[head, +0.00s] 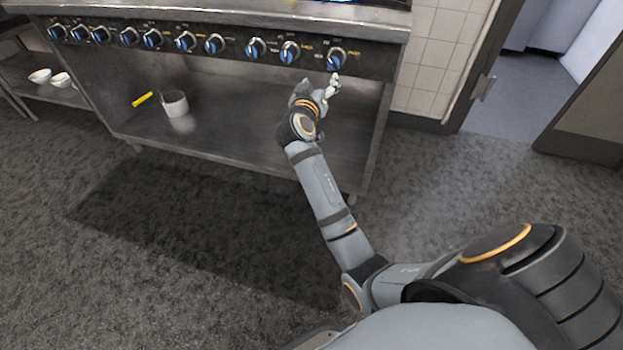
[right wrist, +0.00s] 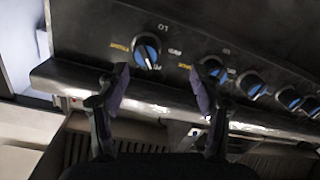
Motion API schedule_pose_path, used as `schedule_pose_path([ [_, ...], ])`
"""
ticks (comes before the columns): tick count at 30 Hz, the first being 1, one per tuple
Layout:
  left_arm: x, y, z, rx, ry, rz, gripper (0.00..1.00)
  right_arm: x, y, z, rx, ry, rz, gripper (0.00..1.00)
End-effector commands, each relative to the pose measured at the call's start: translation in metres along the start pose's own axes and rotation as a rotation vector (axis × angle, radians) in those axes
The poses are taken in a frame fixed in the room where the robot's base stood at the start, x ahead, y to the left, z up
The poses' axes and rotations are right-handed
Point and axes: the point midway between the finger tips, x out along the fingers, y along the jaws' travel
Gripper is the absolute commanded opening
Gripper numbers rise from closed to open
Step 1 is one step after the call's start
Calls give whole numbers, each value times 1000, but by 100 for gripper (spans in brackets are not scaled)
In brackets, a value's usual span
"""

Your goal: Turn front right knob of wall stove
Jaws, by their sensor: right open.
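The wall stove (head: 150,75) has a dark front panel with a row of blue-and-black knobs. The front right knob (head: 336,58) is the last one at the right end of the row. It shows large in the right wrist view (right wrist: 146,50), where the row appears reversed. My right gripper (head: 333,82) is open and empty just below this knob in the head view. In the right wrist view its two fingers (right wrist: 160,80) point at the panel, with the knob beyond the tips, nearer the left finger. My left gripper is in neither view.
The neighbouring knob (head: 290,53) is close to the left, near one fingertip in the wrist view. Below the panel is an open steel shelf (head: 240,125) with a pot (head: 174,103) and a yellow item (head: 142,99). A doorway (head: 515,90) is at the right.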

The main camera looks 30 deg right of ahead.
Motion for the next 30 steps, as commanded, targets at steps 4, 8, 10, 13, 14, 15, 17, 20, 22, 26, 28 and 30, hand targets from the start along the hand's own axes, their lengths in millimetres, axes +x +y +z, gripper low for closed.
schedule_pose_path([
  [4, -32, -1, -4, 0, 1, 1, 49, 3, -17, 12, -66, -55, -71, 66],
  [8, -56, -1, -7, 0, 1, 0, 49, 2, -34, 35, -124, -109, -145, 66],
  [10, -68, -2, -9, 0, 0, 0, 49, 0, -43, 48, -154, -139, -184, 66],
  [13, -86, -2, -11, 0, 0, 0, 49, -5, -53, 69, -192, -185, -240, 66],
  [14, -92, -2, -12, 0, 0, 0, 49, -7, -55, 76, -203, -198, -257, 66],
  [15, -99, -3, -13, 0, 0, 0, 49, -9, -58, 84, -217, -216, -279, 66],
  [17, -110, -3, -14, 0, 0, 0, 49, -14, -62, 97, -237, -245, -310, 66],
  [20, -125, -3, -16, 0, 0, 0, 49, -24, -67, 118, -265, -289, -358, 66],
  [22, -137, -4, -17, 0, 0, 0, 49, -31, -69, 132, -282, -320, -391, 66],
  [26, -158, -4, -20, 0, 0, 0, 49, -47, -69, 160, -312, -380, -449, 66],
  [28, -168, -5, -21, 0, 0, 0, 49, -56, -69, 174, -325, -408, -477, 66],
  [30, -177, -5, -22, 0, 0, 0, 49, -65, -67, 186, -336, -437, -501, 66],
])
